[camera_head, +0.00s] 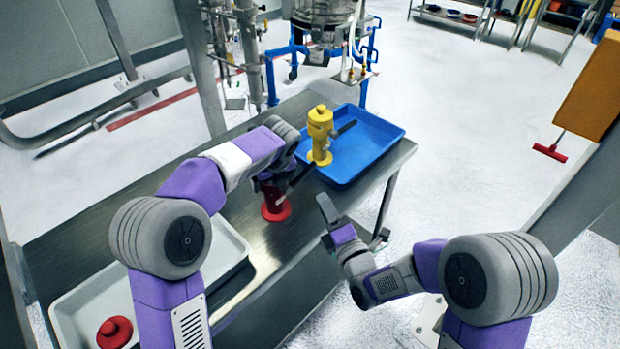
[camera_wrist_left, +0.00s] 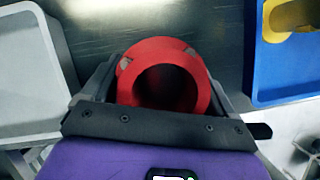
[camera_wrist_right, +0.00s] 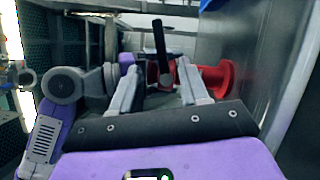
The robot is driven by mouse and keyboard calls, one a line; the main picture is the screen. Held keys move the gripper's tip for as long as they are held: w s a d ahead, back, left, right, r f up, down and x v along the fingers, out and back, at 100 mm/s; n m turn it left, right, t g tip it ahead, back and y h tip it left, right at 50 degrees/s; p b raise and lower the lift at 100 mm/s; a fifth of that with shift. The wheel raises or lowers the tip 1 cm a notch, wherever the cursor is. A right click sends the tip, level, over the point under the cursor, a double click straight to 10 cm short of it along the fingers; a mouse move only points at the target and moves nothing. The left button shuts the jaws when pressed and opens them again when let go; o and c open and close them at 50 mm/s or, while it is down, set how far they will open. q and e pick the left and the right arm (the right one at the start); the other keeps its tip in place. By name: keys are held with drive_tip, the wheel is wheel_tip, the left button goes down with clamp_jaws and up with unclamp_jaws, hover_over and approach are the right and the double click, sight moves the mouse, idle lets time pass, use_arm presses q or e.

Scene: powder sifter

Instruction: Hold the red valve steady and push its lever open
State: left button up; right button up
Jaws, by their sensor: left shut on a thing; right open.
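The red valve (camera_head: 276,208) stands upright on the metal table, partly hidden by my left gripper (camera_head: 272,184). My left gripper is shut on the valve's body; its fingers lie on both sides of the round red opening (camera_wrist_left: 165,82) in the left wrist view. The dark lever (camera_head: 302,174) sticks out from the valve to the upper right in the head view. My right gripper (camera_head: 328,212) is open and empty, to the right of the valve. In the right wrist view the lever (camera_wrist_right: 160,48) shows between its fingertips, beyond them, with the red flange (camera_wrist_right: 218,80) to the right.
A yellow valve (camera_head: 319,128) stands in the blue tray (camera_head: 388,160) behind. A light grey tray (camera_head: 75,292) at the front left holds a red part (camera_head: 114,332). The table's right edge runs close to my right gripper. Steel equipment stands behind the table.

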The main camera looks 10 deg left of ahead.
sight(307, 174)
drive_tip(key=x, duration=1)
drive_tip(key=shift+w+a, duration=0.2)
drive_tip(key=shift+w, duration=0.15)
clamp_jaws()
